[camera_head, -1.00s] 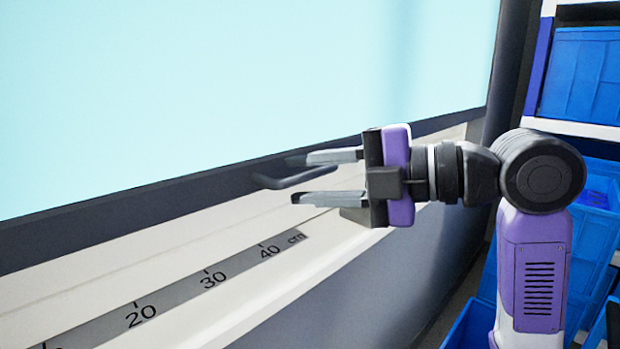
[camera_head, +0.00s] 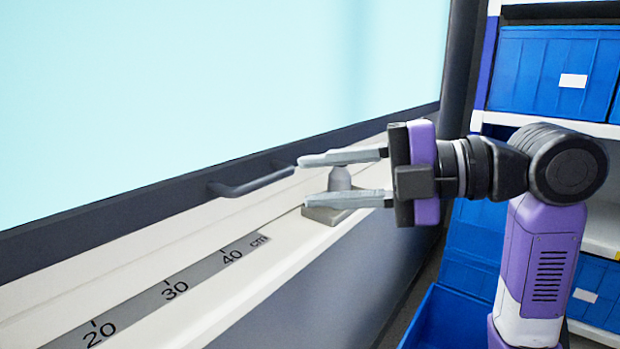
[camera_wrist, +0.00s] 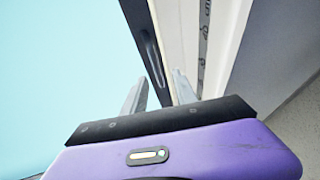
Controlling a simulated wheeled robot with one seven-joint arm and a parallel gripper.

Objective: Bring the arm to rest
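My gripper (camera_head: 302,180) is in the middle of the head view, its two grey fingers pointing left and spread apart with nothing held between them. Behind the fingers, a small grey switch with a knob (camera_head: 340,180) stands on a square base on the pale ledge; the fingers partly hide it, and I cannot tell whether they touch it. In the wrist view my two fingers (camera_wrist: 158,88) also stand apart. The switch is not seen there.
A dark handle (camera_head: 250,183) sticks out from the window frame, left of my fingertips. A centimetre ruler strip (camera_head: 170,292) runs along the pale ledge (camera_head: 215,215). Blue bins (camera_head: 555,75) fill the shelves at the right, and another blue bin (camera_head: 450,320) stands low beside my arm.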

